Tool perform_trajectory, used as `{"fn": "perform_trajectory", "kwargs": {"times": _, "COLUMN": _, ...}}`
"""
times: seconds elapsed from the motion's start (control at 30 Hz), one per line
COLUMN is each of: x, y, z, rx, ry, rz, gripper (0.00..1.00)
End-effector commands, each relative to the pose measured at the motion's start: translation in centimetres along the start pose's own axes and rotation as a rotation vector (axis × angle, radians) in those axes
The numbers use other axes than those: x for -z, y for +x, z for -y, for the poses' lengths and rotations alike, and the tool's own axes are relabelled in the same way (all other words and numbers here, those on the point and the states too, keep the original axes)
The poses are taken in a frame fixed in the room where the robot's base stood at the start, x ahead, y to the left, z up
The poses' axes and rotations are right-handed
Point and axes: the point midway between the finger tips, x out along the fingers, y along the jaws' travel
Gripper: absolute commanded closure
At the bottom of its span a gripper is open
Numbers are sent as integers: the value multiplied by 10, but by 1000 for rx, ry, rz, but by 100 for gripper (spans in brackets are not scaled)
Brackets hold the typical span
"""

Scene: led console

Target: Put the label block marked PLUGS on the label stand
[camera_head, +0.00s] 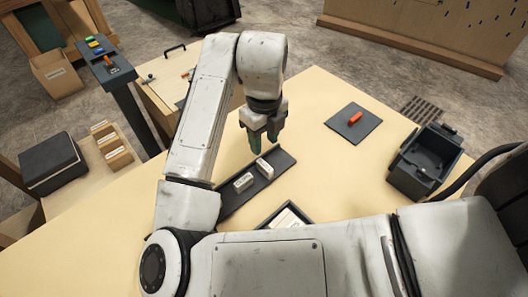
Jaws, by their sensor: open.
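A long dark rail (228,205), which looks like the label stand, lies across the pale table. Two white label blocks sit on it: one (243,183) with dark lettering on its front, the other (264,167) farther right. Their lettering is too small to read, so I cannot tell which block is marked PLUGS. My gripper (264,146) points down with open, empty fingers, just above and behind the right block in the picture. A dark tray (263,222) nearer me holds more pale blocks, partly hidden by my arm.
A dark square pad (353,124) with a red-orange object lies to the right. A dark open bin (424,163) stands at the table's right edge. A wooden box of cards (111,148) and a dark box (53,163) stand at the left. The table (315,100) is clear behind the pad.

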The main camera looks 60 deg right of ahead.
Motion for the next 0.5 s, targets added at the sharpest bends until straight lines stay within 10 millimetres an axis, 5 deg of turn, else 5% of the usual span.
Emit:
{"fn": "perform_trajectory", "kwargs": {"times": 0.2, "x": 0, "y": -23, "z": 0, "rx": -2, "ry": 1, "rz": 1, "gripper": 57}}
{"fn": "perform_trajectory", "kwargs": {"times": 0.5, "x": 0, "y": -26, "z": 0, "rx": 0, "ry": 0, "rz": -1, "gripper": 57}}
